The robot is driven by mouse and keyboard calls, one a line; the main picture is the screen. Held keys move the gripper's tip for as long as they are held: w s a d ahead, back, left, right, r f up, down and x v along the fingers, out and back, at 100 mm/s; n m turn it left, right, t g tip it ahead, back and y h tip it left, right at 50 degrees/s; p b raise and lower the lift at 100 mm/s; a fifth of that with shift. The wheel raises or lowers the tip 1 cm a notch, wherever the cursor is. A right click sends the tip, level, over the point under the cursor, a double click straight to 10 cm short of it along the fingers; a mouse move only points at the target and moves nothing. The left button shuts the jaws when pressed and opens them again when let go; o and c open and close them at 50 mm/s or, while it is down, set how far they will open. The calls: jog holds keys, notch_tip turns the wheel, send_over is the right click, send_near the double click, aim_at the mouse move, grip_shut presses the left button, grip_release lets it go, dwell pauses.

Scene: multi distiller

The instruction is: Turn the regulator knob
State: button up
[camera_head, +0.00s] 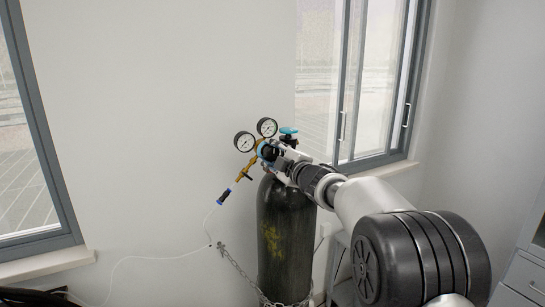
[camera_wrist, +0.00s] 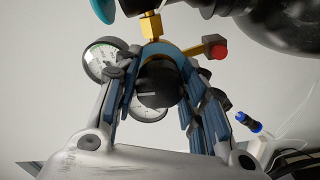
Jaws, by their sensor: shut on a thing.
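The regulator knob (camera_wrist: 158,86) is black and round in the wrist view, in front of a blue ring on the brass regulator (camera_wrist: 152,26). My gripper (camera_wrist: 157,78) has a finger on each side of the knob and is shut on it. In the head view my gripper (camera_head: 272,153) is at the regulator, above the gas cylinder (camera_head: 284,235), and largely covers the knob. Two round white gauges, the left one (camera_head: 244,141) and the upper one (camera_head: 267,127), stand beside the gripper.
A teal valve handwheel (camera_head: 288,131) sits atop the cylinder, right behind my gripper. A blue-ended hose fitting (camera_head: 224,197) hangs down left, with a thin tube along the wall. A chain (camera_head: 237,267) runs to the cylinder. Windows flank the wall.

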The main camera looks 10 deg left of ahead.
dwell(0.3)
jog(key=o, duration=1.1)
jog(key=v, duration=1.2)
